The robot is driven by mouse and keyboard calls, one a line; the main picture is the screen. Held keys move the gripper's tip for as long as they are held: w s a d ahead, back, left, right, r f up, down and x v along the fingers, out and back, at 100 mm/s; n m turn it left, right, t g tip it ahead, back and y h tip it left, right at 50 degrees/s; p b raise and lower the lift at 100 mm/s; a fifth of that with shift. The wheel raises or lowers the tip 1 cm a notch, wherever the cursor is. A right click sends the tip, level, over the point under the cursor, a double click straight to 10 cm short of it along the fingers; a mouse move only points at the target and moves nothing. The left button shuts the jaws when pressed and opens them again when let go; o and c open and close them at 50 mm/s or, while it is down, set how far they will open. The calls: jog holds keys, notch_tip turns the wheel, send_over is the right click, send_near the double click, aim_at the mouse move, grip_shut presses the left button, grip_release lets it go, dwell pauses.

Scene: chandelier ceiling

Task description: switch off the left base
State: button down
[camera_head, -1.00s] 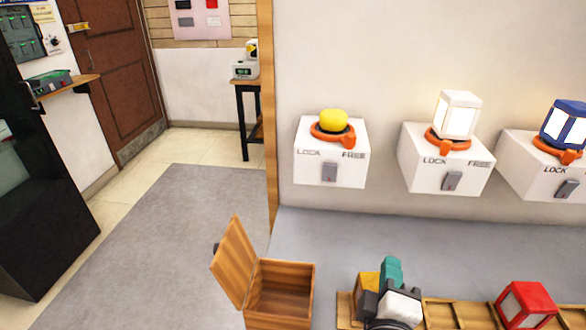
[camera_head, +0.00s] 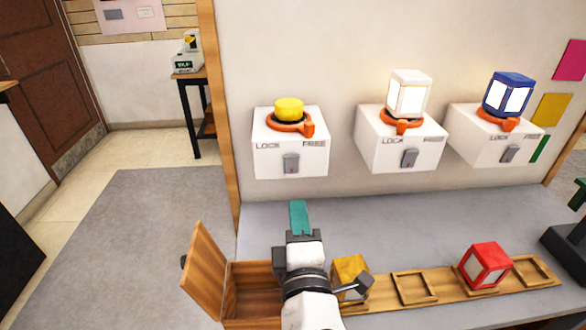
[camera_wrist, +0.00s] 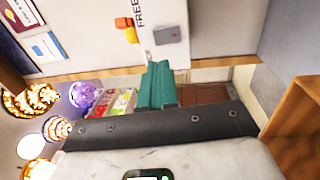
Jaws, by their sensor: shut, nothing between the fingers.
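The left base (camera_head: 262,158) is a white wall box with a yellow dome (camera_head: 289,107) on top, an orange ring lever (camera_head: 307,130) turned toward FREE, and a grey switch (camera_head: 291,163) on its front. My gripper (camera_head: 299,216), with teal fingers, is shut and empty. In the head view it appears below and slightly right of that switch, apart from it.
The middle base (camera_head: 385,155) carries a lit white lantern (camera_head: 409,93); the right base (camera_head: 475,148) carries a lit blue lantern (camera_head: 508,94). An open wooden box (camera_head: 205,270) and a wooden tray (camera_head: 385,292) with yellow and red lanterns lie on the grey counter (camera_head: 380,225).

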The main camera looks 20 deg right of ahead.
aim_at(293, 160)
jog(key=p+x, duration=0.1)
jog(key=x, duration=1)
jog(key=shift+p, duration=0.35)
jog(key=shift+w+d+r, duration=0.1)
jog(key=shift+w+d, duration=0.05)
jog(key=shift+w, duration=0.05)
jog(key=shift+s, duration=0.1)
